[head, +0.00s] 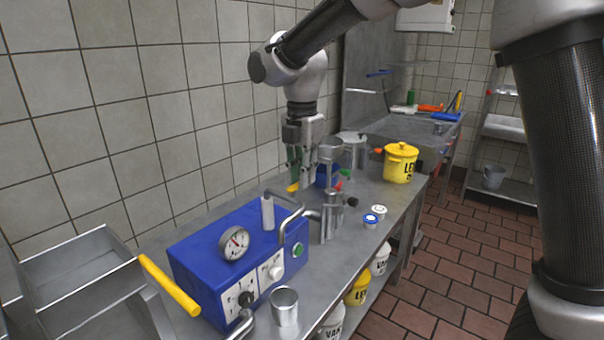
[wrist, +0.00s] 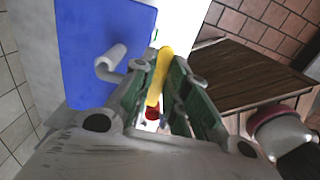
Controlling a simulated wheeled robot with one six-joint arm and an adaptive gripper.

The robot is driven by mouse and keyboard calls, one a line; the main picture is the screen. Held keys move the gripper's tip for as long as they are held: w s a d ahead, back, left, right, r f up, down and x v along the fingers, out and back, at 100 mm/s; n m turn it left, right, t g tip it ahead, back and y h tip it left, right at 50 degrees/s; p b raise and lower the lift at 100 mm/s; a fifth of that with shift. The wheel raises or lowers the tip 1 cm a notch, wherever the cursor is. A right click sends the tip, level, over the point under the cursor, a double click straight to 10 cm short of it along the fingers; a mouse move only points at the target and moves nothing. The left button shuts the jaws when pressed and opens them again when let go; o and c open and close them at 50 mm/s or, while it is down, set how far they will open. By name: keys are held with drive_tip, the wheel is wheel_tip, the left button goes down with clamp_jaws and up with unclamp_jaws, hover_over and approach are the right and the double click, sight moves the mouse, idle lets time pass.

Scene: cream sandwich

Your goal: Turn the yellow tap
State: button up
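The yellow tap (head: 293,187) shows as a small yellow handle just below my gripper, beside the grey metal fittings on the steel counter. In the wrist view the yellow tap (wrist: 161,76) is a long yellow lever between my two green-padded fingers. My gripper (head: 299,178) points down at the tap from above. In the wrist view my gripper (wrist: 165,68) is open, with one finger on each side of the lever. Whether either finger touches it I cannot tell. The tap's base is hidden.
A blue machine (head: 211,257) with a gauge and bent pipes stands at the front of the counter. A metal cylinder (head: 331,152) stands close right of my gripper. The tiled wall is on the left.

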clamp_jaws()
drive_tip(key=shift+s+d+m, duration=0.15)
drive_tip(key=shift+s+m, duration=0.65)
drive_tip(key=shift+m, duration=1.95)
drive_tip(key=shift+s+d+m, duration=0.2)
drive_tip(key=shift+s+m, duration=0.65)
drive_tip(key=shift+m, duration=1.85)
drive_tip(key=shift+s+d+m, duration=0.15)
drive_tip(key=shift+s+m, duration=0.65)
drive_tip(key=shift+m, duration=1.95)
drive_tip(key=o, duration=0.7)
unclamp_jaws()
drive_tip(key=shift+o, duration=0.2)
